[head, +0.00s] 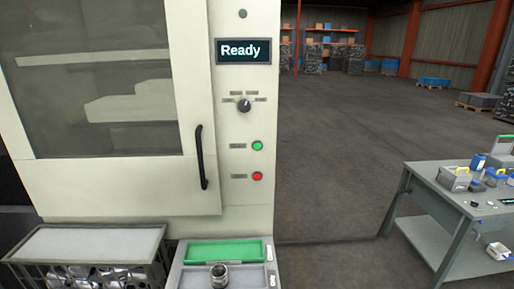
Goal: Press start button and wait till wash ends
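The washing machine (120,187) fills the left of the head view, with its glass-panelled door (110,90) apparently closed. A black vertical handle (202,158) is on the door's right side. The display (243,51) on the control panel reads "Ready". Below it are a black rotary knob (244,105), a green button (257,146) and a red button (257,176). The labels beside the buttons are too small to read. Neither of my grippers is in view.
A basket of metal parts (86,244) stands at lower left. Beside it, a tray with a green section (222,251) holds a metal fitting (219,275). A grey workbench (430,195) with several items stands at right. Open floor (335,140) lies between.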

